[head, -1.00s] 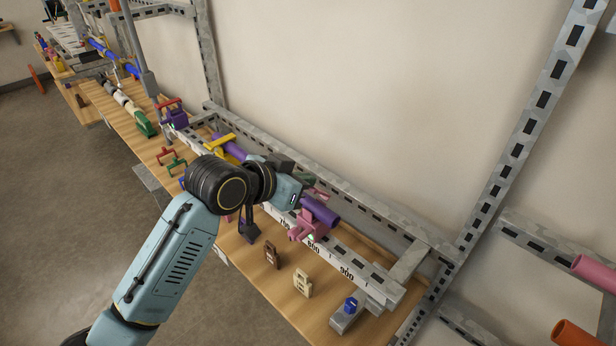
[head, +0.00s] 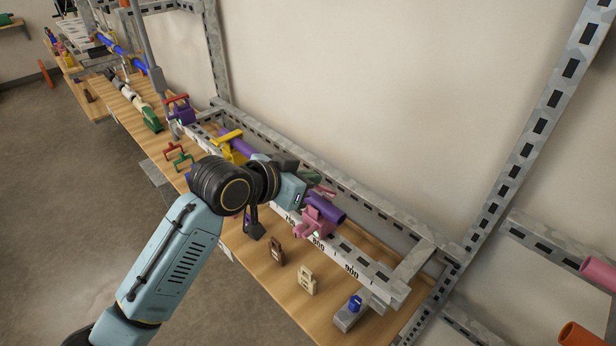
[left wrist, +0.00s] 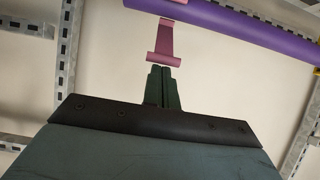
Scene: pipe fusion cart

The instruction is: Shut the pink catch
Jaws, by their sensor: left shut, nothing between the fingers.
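The pink catch (head: 318,222) sits on the rail around a purple pipe (head: 330,207), near the number 800. Its pink front part is up against the pipe's near side; I cannot tell whether it is fully shut. In the left wrist view, a pink bar-ended piece of the catch (left wrist: 166,40) stands out from the purple pipe (left wrist: 240,28). My left gripper (left wrist: 163,70) is shut and empty, its tips just short of or touching the pink bar. In the head view, my left wrist partly hides the gripper's dark fingers (head: 314,180) behind the catch.
A yellow catch (head: 229,142) is farther along the same rail. A metal frame and wall lie behind.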

